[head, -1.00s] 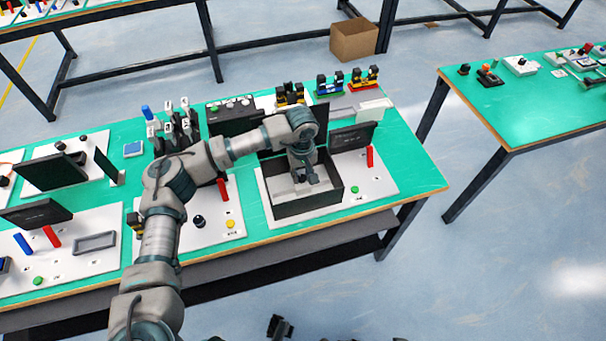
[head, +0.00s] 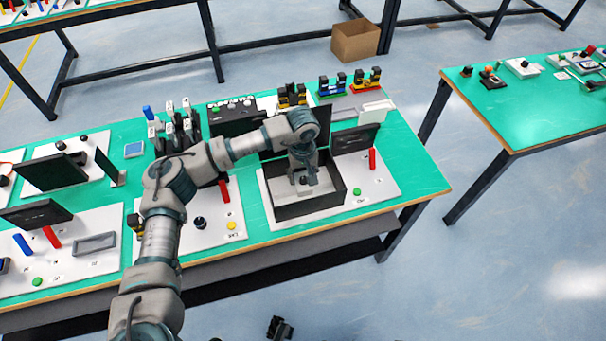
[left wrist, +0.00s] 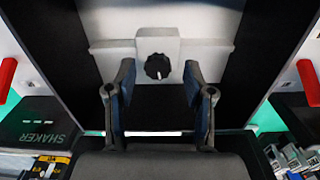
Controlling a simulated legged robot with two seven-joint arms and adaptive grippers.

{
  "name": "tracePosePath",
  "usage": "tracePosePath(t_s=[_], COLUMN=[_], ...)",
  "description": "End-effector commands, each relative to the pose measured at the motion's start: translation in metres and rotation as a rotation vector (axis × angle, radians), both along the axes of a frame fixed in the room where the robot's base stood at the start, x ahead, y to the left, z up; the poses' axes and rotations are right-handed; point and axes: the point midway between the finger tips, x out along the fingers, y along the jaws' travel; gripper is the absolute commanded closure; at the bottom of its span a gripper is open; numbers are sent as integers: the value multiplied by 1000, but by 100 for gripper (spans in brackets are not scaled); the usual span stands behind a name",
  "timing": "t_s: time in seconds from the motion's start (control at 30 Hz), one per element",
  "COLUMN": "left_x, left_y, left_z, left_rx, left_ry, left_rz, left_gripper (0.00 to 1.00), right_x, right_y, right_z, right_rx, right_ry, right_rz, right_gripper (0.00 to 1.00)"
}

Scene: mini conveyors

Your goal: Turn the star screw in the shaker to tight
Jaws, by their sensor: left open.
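The shaker is a black open-topped box (head: 311,209) on a white board, and its black label shows "SHAKER" in the left wrist view (left wrist: 38,121). The star screw (left wrist: 157,66) is a black knob with a white pointer mark on a pale block inside the box. The pointer mark points down in the left wrist view. My left gripper (head: 304,181) reaches down into the box from above. In the left wrist view, its open fingers (left wrist: 158,82) are apart, left and right of the knob, with nothing between them touching it. A dark part at the bottom edge, perhaps my right gripper (head: 280,328), is mostly cut off.
Box walls stand close on both sides of my left gripper. A red handle (head: 372,159) and a green button (head: 357,192) are on the board. Dark screens (head: 354,138) stand behind. Other stations fill the table to the left. A cardboard box (head: 355,40) is on the floor.

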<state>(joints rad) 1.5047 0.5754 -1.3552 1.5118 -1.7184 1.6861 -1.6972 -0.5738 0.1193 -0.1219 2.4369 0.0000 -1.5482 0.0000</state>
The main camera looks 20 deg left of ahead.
Motion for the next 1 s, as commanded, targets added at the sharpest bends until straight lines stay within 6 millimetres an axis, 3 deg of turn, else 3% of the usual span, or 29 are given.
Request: tracePosePath(t_s=[0.17,0.6,0.8,1.0], left_x=[0,2,2,2], left_y=[0,1,2,2], left_z=[12,101,117,118], left_rx=[-2,-2,-1,-1], left_ry=[-1,-1,1,2], left_rz=[-1,0,1,1], left_gripper=[47,47,47,47], right_x=[-1,-1,-1,-1], right_y=[0,0,0,0], right_z=[0,0,0,0], right_rx=[0,0,0,0], right_ry=[-2,-2,-2,-1], right_rz=[0,0,0,0], right_gripper=[28,28,28,28])
